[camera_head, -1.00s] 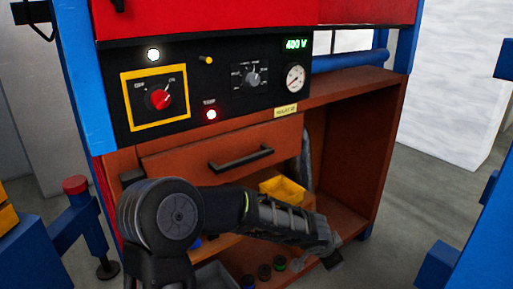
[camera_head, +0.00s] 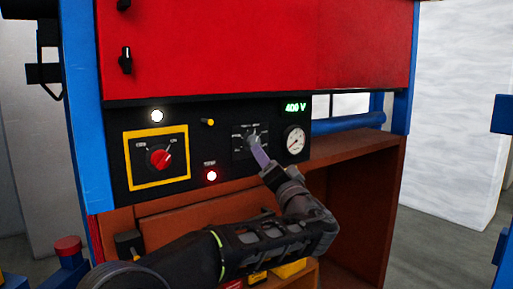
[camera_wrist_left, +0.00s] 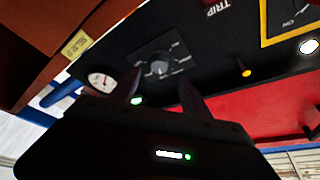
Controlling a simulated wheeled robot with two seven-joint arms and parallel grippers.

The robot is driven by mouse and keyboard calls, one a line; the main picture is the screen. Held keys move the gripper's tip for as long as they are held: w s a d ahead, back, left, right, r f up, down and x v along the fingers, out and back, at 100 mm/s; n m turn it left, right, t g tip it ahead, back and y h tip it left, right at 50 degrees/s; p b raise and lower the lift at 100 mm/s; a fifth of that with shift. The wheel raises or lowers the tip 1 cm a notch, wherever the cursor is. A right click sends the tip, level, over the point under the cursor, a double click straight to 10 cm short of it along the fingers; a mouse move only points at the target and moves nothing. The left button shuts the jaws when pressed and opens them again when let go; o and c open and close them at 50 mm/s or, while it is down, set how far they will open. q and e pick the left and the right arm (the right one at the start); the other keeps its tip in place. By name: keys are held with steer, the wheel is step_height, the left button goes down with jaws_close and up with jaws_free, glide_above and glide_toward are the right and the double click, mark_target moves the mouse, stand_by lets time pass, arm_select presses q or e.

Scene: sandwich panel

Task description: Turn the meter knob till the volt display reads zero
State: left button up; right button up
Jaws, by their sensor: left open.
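The grey meter knob (camera_head: 252,138) is on the black panel, partly hidden by my left gripper in the head view. It shows fully in the wrist view (camera_wrist_left: 160,64), with markings around it. The green volt display (camera_head: 296,107) reads 400 V; a green glow beside a finger in the wrist view seems to be part of it. My left gripper (camera_head: 258,149) reaches up to the knob from below right. In the wrist view the gripper (camera_wrist_left: 160,90) is open and empty, its two fingers pointing toward the knob, which appears ahead between them. My right gripper is not in view.
A round dial gauge (camera_head: 294,140) sits right of the knob. A red rotary switch (camera_head: 160,159) in a yellow frame, a lit red lamp (camera_head: 211,176), a white lamp (camera_head: 157,116) and a yellow toggle (camera_head: 208,122) are to the left. A wooden shelf (camera_head: 352,147) juts out at right.

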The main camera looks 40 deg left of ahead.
mark_target(254, 143)
arm_select(q)
steer(key=p+x, duration=0.2)
steer(key=x, duration=0.5)
steer(key=shift+w+a, duration=0.2)
steer(key=shift+a, duration=0.1)
jaws_close()
stand_by(0.4)
